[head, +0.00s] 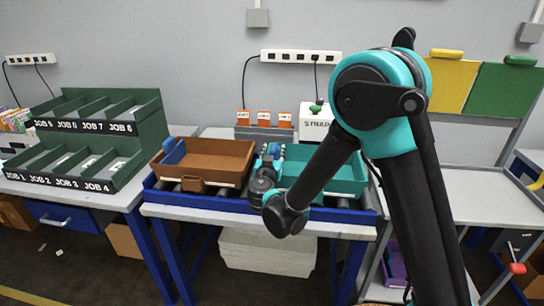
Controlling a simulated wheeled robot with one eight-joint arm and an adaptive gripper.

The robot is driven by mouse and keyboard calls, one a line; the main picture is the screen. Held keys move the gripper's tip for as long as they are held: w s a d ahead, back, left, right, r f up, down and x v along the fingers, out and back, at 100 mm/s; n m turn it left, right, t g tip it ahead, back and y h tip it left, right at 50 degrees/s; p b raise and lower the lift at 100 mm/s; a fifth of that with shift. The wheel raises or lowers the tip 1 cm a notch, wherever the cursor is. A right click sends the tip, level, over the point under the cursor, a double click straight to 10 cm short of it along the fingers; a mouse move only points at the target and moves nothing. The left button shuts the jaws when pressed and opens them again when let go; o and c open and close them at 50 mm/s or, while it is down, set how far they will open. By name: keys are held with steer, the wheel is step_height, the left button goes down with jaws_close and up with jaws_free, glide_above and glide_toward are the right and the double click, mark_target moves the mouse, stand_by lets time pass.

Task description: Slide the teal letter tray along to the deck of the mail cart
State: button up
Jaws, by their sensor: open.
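The teal letter tray (335,186) sits on the blue-framed roller track (345,214) on the middle table, right of a brown tray. My gripper (272,152) is at the teal tray's left end, in the narrow space beside the brown tray. It is open. Its fingers are small in view, and I cannot tell whether they touch the tray. My forearm crosses in front of the teal tray and hides part of it. The mail cart's grey deck (485,196) is to the right, partly behind my arm.
The brown tray (205,160) stands on the left of the track. A green job sorter (95,140) is on the left table. A strap box (316,118) and orange-labelled holders (263,124) stand behind. Yellow and green panels rise behind the cart. The visible deck is bare.

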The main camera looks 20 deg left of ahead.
steer(key=shift+w, duration=0.2)
jaws_close()
stand_by(0.3)
